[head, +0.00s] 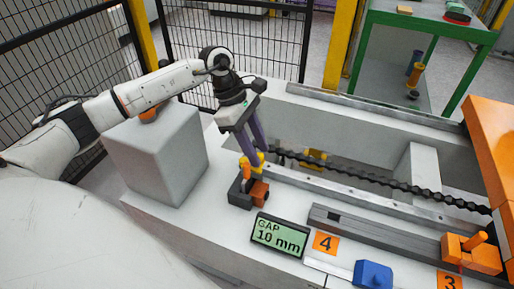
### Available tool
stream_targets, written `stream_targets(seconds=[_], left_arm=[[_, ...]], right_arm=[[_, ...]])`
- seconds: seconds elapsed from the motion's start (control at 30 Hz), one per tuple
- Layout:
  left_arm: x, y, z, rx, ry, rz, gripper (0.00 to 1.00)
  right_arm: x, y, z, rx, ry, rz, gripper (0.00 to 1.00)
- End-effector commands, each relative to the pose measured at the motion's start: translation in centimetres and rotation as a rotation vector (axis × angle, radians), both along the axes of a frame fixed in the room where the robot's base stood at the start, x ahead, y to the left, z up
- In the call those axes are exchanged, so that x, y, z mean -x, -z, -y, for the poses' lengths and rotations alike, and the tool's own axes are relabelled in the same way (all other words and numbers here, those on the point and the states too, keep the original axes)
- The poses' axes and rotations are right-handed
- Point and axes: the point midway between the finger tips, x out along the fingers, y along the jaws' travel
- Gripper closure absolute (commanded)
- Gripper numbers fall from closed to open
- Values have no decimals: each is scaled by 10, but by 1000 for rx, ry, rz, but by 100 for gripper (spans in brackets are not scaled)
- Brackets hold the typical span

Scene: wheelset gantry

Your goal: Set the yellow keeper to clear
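The yellow keeper (245,162) shows as a small yellow piece on top of a dark block with orange parts (259,192), at the near end of the black chain. My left gripper (258,152) reaches down to it from above. Its two purple-grey fingers are apart, with their tips at the yellow piece and partly covering it. I cannot tell whether they press on it or only stand around it. My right gripper is not in view.
A display (279,235) reads "GAP 10 mm". A grey box (158,155) stands left of the gripper. A black chain (390,184) runs right over an open trough. An orange clamp (470,252) and blue block (373,275) stand at lower right. Black mesh fencing (60,60) lies behind.

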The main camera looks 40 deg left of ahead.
Motion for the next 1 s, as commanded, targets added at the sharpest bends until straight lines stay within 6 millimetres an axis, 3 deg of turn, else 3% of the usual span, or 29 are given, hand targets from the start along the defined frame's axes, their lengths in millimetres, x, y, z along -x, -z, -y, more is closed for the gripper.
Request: stream_targets(seconds=[0.1, 0.3, 0.67, 1.0], left_arm=[[0, 0, 0, 0, 0, -1, 68], [0, 0, 0, 1, 0, -1, 100], [-1, -1, -1, 0, -45, 0, 100], [-6, -2, -7, 1, -279, 0, 100]], right_arm=[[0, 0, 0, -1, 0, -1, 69], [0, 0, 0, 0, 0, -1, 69], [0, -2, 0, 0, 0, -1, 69], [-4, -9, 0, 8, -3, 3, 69]])
